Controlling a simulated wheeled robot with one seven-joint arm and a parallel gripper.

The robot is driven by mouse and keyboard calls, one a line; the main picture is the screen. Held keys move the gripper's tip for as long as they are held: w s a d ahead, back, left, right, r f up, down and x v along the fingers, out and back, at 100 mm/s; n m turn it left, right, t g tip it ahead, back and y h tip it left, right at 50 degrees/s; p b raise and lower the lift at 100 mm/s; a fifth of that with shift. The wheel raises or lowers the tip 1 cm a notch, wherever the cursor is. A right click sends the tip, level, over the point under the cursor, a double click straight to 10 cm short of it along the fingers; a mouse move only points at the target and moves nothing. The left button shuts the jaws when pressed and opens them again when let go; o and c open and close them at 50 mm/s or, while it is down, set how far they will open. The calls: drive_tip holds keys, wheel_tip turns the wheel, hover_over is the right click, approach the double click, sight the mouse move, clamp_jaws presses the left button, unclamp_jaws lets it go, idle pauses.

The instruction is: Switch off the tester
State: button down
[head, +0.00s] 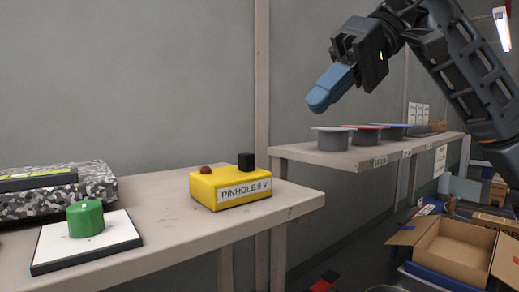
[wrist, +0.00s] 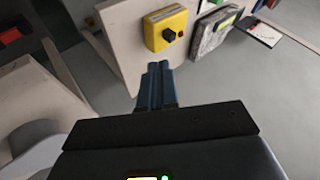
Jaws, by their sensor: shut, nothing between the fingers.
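The tester is a yellow box (head: 231,190) labelled "PINHOLE 9 V" on the left bench. A small dark red dome (head: 205,170) and a black knob (head: 246,160) are on its top. In the wrist view the yellow box (wrist: 152,35) shows ahead of the fingers, with its black knob (wrist: 169,35) facing me. My gripper (head: 319,100) has its blue fingers shut and empty. It is raised above and to the right of the tester, clear of it. The closed fingers also show in the wrist view (wrist: 157,70). I cannot tell which way the knob is set.
Left of the tester are a green knob-like block (head: 86,220) on a white plate and a speckled box (head: 95,181). A right-hand shelf (head: 345,155) holds several pans. An open cardboard box (head: 455,252) stands low at right. The bench between tester and its right end is clear.

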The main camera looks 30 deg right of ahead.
sight(246, 162)
drive_tip(key=shift+w+d+r+n+t+h, duration=0.15)
drive_tip(key=shift+d+r+h, duration=0.15)
drive_tip(key=shift+d+h, duration=0.2)
drive_tip(key=shift+w+d+r+n+t+h, duration=0.15)
drive_tip(key=shift+d+r+h, duration=0.15)
drive_tip(key=shift+d+h, duration=0.2)
drive_tip(key=shift+s+a+f, duration=0.1)
drive_tip(key=p+x, duration=0.1)
drive_tip(key=x, duration=0.8)
drive_tip(key=shift+a+f, duration=0.25)
drive_tip(key=shift+f, duration=0.05)
drive_tip(key=a+p, duration=0.1)
drive_tip(key=a, duration=0.2)
drive_tip(key=shift+s+p, duration=0.2)
drive_tip(key=shift+p, duration=0.1)
drive_tip(key=shift+a, duration=0.45)
drive_tip(key=shift+s+a+f, duration=0.1)
